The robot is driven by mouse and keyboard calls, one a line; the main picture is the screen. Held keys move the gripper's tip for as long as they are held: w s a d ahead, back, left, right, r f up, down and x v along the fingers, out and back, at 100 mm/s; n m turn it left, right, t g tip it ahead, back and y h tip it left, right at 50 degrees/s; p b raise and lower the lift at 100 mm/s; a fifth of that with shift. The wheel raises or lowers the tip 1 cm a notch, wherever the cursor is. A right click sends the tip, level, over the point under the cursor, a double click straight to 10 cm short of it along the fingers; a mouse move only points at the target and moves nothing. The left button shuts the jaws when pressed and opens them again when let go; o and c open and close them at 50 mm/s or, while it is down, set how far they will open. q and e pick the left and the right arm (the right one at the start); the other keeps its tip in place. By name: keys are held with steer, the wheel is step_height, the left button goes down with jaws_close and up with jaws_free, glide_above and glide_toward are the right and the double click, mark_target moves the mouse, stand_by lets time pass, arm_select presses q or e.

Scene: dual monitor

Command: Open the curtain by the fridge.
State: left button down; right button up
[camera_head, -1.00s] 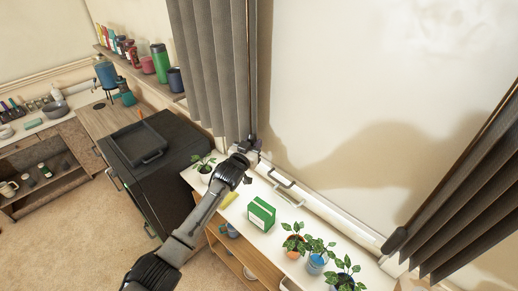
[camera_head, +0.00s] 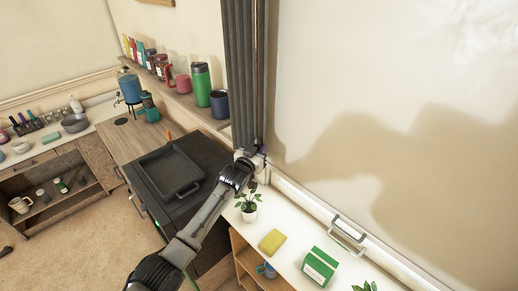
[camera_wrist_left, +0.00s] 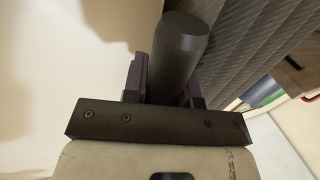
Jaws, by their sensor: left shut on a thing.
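The grey pleated curtain (camera_head: 240,70) hangs at the left side of the window, bunched into a narrow strip beside the wall shelf. It also shows at the right of the left wrist view (camera_wrist_left: 250,45). My left gripper (camera_head: 250,157) is at the curtain's lower front edge. In the left wrist view its jaws are shut on a dark rounded curtain handle (camera_wrist_left: 180,50) standing between the purple-grey fingers. My right gripper is out of view.
A white-topped cabinet (camera_head: 295,250) runs under the window. On it are a potted plant (camera_head: 248,207) just below my gripper, a yellow sponge (camera_head: 272,242) and a green box (camera_head: 320,266). Cups and jars line the wall shelf (camera_head: 180,98). Bare window lies to the right.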

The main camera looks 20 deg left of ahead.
arm_select(q)
steer(key=shift+w+a, duration=0.1)
steer(key=shift+a, duration=0.15)
steer(key=c, duration=1.2)
jaws_free()
steer(key=shift+c, duration=0.2)
steer(key=o, duration=0.3)
steer(key=shift+o, duration=0.2)
steer(key=s+a+b, duration=0.1)
steer(key=s+b, duration=0.1)
steer(key=s, duration=1.1)
steer(key=shift+s+a, duration=0.2)
steer(key=shift+s, duration=0.2)
